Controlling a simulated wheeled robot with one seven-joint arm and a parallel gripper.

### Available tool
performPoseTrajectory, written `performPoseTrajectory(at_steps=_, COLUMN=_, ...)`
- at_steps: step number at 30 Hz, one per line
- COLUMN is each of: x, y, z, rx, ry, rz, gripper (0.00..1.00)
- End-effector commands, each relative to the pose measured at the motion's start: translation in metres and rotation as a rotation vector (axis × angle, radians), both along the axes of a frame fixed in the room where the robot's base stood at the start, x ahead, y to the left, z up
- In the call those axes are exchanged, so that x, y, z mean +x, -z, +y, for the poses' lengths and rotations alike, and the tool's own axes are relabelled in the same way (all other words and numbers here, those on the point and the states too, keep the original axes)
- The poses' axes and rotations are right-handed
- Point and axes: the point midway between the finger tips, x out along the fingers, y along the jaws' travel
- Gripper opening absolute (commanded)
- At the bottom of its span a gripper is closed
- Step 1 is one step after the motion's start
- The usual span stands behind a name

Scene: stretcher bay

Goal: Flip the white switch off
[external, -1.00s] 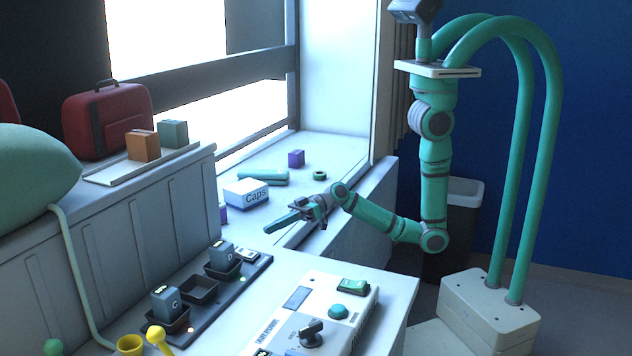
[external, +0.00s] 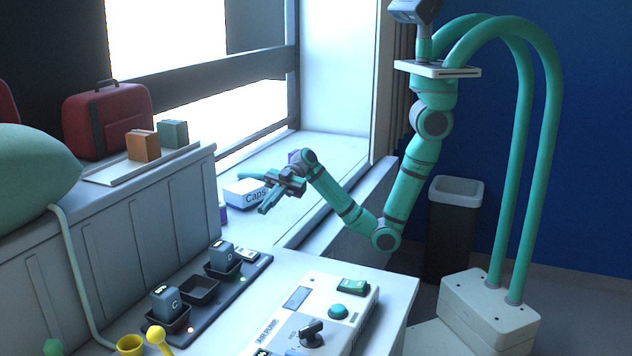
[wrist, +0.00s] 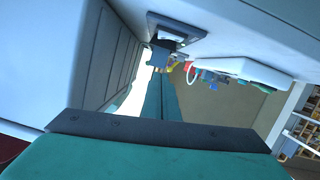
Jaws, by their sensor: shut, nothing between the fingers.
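A small white piece (external: 246,255), which may be the white switch, sits at the far end of the dark strip on the counter; its lever position is too small to tell. A white control box (external: 325,290) on the counter carries a green rocker (external: 353,286), a teal button and a black knob; its nearest part is cut off by the frame. My gripper (external: 266,208) is shut and empty, in the air by the sill, beyond the counter and above the strip's far end. In the wrist view my shut teal fingers (wrist: 160,100) point toward the counter.
The dark strip (external: 263,263) holds trays with dark blocks C (external: 166,302) and D (external: 221,256). A Caps box (external: 238,193) stands on the sill behind my gripper. The counter between strip and box is clear.

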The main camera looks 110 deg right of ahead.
Motion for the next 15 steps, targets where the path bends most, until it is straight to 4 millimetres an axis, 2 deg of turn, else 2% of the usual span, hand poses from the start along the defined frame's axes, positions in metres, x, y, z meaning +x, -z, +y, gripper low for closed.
performPoseTrajectory(at_steps=8, x=0.006, y=0.002, z=0.006, rx=0.001, ry=0.000, rz=0.002, gripper=0.00)
performPoseTrajectory(at_steps=15, x=0.032, y=0.012, z=0.031, rx=0.002, ry=-0.002, rz=0.004, gripper=0.00)
